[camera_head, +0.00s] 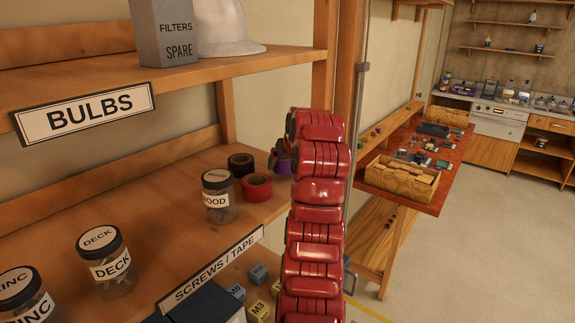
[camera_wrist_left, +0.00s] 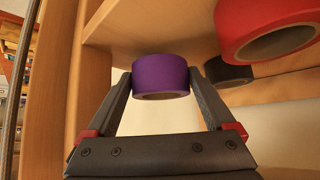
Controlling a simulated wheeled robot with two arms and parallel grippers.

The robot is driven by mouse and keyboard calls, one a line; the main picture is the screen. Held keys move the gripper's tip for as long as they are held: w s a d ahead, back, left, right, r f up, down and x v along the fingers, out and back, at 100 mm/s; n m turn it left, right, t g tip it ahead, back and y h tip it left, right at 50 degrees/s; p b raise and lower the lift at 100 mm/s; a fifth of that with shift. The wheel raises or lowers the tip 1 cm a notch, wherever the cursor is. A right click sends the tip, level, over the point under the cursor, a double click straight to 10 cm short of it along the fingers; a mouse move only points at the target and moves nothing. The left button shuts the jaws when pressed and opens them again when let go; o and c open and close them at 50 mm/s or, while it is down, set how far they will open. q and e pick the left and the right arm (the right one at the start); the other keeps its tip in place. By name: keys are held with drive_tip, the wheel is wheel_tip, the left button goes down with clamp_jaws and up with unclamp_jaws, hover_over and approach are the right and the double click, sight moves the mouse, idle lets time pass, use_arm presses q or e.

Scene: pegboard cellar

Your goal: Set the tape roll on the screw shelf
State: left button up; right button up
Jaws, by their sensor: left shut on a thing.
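The purple tape roll (camera_head: 282,164) shows just left of my red left arm in the head view, over the right end of the screws / tape shelf (camera_head: 150,212). In the left wrist view, the purple tape roll (camera_wrist_left: 160,70) sits between the two fingers of my left gripper (camera_wrist_left: 161,77), which is shut on it. The roll's hole faces along the shelf's vertical. I cannot tell whether the roll touches the board. In the head view the left gripper (camera_head: 283,154) is mostly hidden behind the arm. My right gripper is not in view.
A red tape roll (camera_head: 257,187) and a black one (camera_head: 241,164) stand left of the purple roll. The wood-screw jar (camera_head: 218,197) and deck jar (camera_head: 105,264) stand further left. A wooden post (camera_head: 325,65) rises at the shelf's right end. The bulbs shelf (camera_head: 200,82) is above.

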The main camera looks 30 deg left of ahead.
use_arm(q)
drive_tip(key=shift+a+f, duration=0.1)
drive_tip(key=shift+f, duration=0.7)
drive_tip(key=shift+f, duration=0.25)
drive_tip(key=o, duration=1.2)
drive_tip(key=shift+r, duration=0.1)
drive_tip(key=shift+c, duration=0.2)
drive_tip(key=shift+r, duration=0.1)
